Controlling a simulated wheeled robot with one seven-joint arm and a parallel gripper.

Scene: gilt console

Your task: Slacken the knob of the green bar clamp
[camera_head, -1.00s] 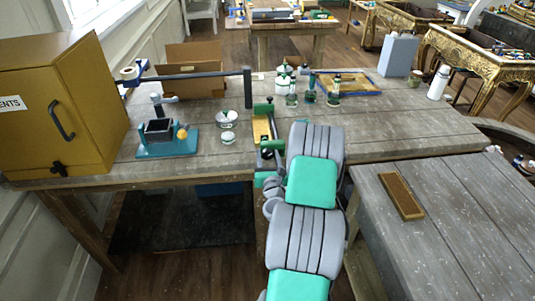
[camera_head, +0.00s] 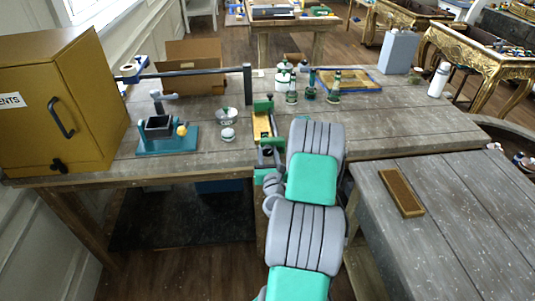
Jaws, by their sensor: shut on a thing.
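The green bar clamp (camera_head: 263,106) stands at the front edge of the grey wooden worktable (camera_head: 340,127). Its upper jaw lies by a yellow piece (camera_head: 261,124) on the table top. Its lower part reaches down past the edge. My gripper (camera_head: 269,177) is at the table's front edge, just below the clamp, beside my grey and green arm. It is shut on the clamp's knob as far as I can tell; the fingertips and knob are small and largely hidden.
A yellow cabinet (camera_head: 90,95) and a teal-based device (camera_head: 165,142) stand to the left. Small bottles (camera_head: 309,88) and a blue-edged tray (camera_head: 358,82) stand behind the clamp. A second table (camera_head: 450,215) with a brown block (camera_head: 401,193) is close on the right of my arm.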

